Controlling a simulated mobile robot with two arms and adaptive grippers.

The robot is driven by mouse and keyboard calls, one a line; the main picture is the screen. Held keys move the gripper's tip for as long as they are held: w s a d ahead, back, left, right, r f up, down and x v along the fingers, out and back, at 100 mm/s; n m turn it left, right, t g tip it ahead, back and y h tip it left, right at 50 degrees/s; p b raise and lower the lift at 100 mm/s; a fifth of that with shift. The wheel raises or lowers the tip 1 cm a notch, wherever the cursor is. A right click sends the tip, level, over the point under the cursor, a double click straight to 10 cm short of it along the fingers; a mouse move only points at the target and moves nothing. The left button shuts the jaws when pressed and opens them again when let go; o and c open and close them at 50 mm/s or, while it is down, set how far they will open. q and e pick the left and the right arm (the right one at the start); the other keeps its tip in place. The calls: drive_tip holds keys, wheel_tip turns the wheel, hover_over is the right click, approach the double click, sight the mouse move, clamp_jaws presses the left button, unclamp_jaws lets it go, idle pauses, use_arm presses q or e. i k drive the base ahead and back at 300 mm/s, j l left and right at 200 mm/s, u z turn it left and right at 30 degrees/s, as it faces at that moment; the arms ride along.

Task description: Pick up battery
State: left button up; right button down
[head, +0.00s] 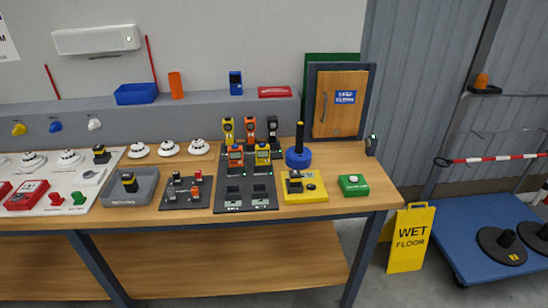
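Several black blocks on the workbench (380,196) could be the battery; which one it is cannot be told from this view. One black block with a yellow band (129,182) sits in a grey tray (148,199) at the left. A similar black and yellow block (101,153) stands on the white board behind that tray. Another dark block (295,183) sits on a yellow base (316,197) right of centre. Neither of my grippers shows in the head view.
A black rack (232,204) holds orange and yellow handheld devices. Nearby are a blue round base with an upright black rod (299,146), a green box (353,185) and white detectors (199,146). A yellow wet-floor sign (410,240) and blue cart (467,222) stand right of the bench.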

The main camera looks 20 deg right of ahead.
sight(295, 176)
drive_tip(key=i+l, duration=0.15)
drive_tip(key=l, duration=0.25)
drive_tip(key=i+l, duration=0.15)
drive_tip(key=l, duration=0.25)
drive_tip(key=i+l, duration=0.15)
drive_tip(key=l, duration=0.2)
drive_tip(key=i+l, duration=0.1)
drive_tip(key=l, duration=0.3)
drive_tip(key=i+l, duration=0.15)
drive_tip(key=l, duration=0.25)
